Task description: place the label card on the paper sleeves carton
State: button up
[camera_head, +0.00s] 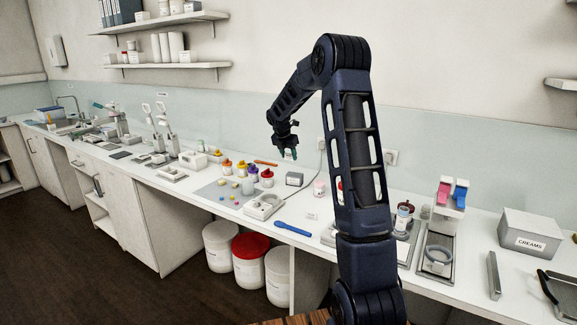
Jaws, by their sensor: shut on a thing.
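My gripper (287,150) hangs over the back of the counter, high above the worktop. It is shut on a small pale thing (289,155), which seems to be the label card; it is too small and partly covered to make out clearly. A small grey box (294,179) stands on the counter just below my gripper, apart from it. It may be the paper sleeves carton, but I cannot read any writing on it.
Jars with coloured lids (252,173) stand left of the grey box. A larger box marked CREAMS (528,233) stands at right. A small white tag (312,216) lies on the counter.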

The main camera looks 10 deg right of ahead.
jog(key=shift+w+r, duration=0.1)
jog(key=shift+r, duration=0.4)
notch_tip(320, 180, up, 6)
send_over(295, 173)
jog(key=s+a, duration=0.1)
jog(key=s, duration=0.1)
jog(key=f, duration=1.9)
jog(key=shift+w+f, duration=0.25)
jog(key=shift+w, duration=0.1)
jog(key=shift+f, duration=0.15)
jog(key=o, duration=1)
jog(key=shift+c, duration=0.2)
